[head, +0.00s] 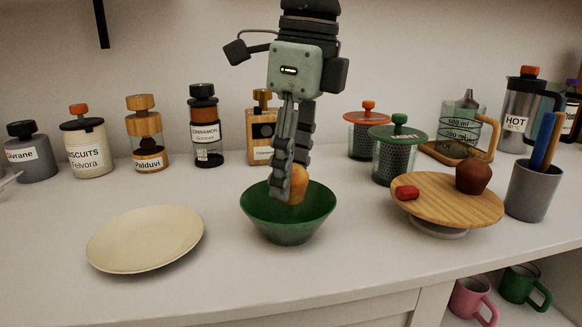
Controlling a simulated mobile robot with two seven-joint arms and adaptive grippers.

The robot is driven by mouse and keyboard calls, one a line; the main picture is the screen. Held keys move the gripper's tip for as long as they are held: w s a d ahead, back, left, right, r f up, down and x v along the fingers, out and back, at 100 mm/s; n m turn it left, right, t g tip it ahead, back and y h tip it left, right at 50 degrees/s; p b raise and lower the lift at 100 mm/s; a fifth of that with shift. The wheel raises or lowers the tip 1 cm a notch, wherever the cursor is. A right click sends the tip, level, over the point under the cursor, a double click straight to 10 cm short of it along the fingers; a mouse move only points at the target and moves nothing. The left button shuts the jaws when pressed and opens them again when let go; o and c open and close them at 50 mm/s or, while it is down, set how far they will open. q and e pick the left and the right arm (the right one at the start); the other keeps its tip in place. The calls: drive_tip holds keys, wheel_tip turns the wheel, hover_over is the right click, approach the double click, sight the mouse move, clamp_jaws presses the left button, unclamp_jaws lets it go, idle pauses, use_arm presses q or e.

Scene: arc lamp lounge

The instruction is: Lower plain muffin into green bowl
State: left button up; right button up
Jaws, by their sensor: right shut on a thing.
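The green bowl (289,227) stands on the white counter, near the middle of the head view. My right gripper (289,187) comes down from above, with its fingertips over the bowl's opening. It is shut on the plain muffin (298,190), a golden-yellow one. The fingers hide part of the muffin. Its lower part is at about the level of the bowl's rim, and I cannot tell whether it touches the bowl. My left gripper is not in view.
An empty cream plate (146,238) lies left of the bowl. A wooden cake stand (447,205) to the right bears a dark brown muffin (473,176) and a small red item (407,192). Jars line the wall behind. A grey cup (533,190) holds utensils at far right.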

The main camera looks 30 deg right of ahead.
sight(291, 201)
drive_tip(key=shift+f+b, duration=1.95)
drive_tip(key=shift+f, duration=0.55)
idle(0.8)
drive_tip(key=o, duration=1.2)
drive_tip(key=shift+r, duration=0.15)
drive_tip(key=r, duration=0.7)
drive_tip(key=s+r, duration=0.1)
drive_tip(key=r, duration=0.3)
drive_tip(key=shift+d+r, duration=0.35)
drive_tip(key=shift+d, duration=0.05)
drive_tip(key=shift+s, duration=0.1)
